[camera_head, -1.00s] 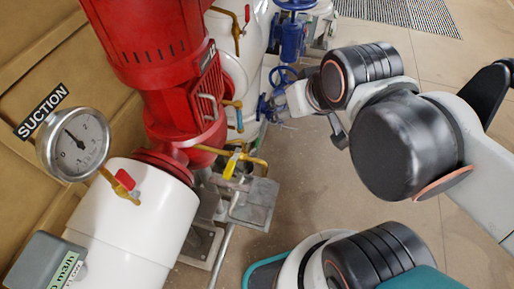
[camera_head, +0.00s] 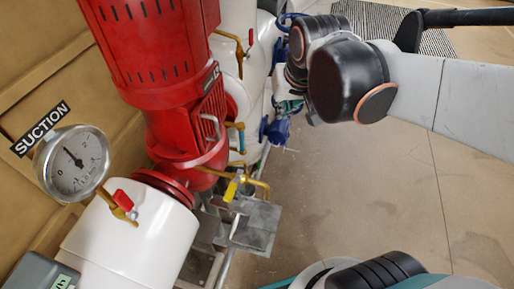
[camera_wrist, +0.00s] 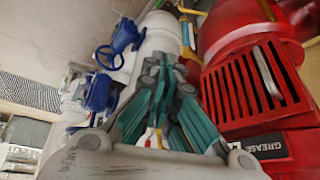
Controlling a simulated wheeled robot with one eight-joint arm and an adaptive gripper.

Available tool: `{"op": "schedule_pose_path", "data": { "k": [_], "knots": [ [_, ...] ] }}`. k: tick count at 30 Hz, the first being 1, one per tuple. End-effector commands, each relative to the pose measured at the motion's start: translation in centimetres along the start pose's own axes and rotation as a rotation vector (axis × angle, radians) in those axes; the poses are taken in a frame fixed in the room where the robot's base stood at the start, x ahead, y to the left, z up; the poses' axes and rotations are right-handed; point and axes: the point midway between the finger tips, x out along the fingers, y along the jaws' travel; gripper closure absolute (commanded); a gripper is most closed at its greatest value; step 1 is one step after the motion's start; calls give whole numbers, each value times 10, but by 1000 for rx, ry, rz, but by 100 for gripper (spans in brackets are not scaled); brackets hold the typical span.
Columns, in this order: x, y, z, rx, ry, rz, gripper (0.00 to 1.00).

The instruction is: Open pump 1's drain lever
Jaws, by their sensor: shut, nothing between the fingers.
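Pump 1's likely drain lever is the yellow handle (camera_head: 231,188) on a brass pipe low beside the red pump (camera_head: 185,120); no label confirms it. I cannot tell this handle apart in the wrist view. My gripper (camera_head: 290,105) is beyond the pump in the head view, near the white pipe and blue valves, well apart from the yellow handle. It is partly hidden by my wrist. In the wrist view, the teal fingers of my gripper (camera_wrist: 165,68) are shut and empty, pointing along the white pipe (camera_wrist: 158,42), with the red pump to their right.
A suction gauge (camera_head: 72,163) and a white pipe with a red-handled brass valve (camera_head: 122,201) stand at the left. A blue valve (camera_head: 276,130) is near my gripper. A grey plate (camera_head: 258,225) lies below the yellow handle.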

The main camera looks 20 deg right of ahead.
Motion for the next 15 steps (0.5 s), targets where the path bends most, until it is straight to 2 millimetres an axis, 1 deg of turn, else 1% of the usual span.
{"op": "schedule_pose_path", "data": {
  "k": [1,6,11,15],
  "knots": [
    [9,-1,-7,11,-13,2,100],
    [36,-2,-26,55,-59,11,100],
    [66,-3,-42,96,-102,21,100],
    [95,-4,-53,131,-139,31,100]
  ]
}}
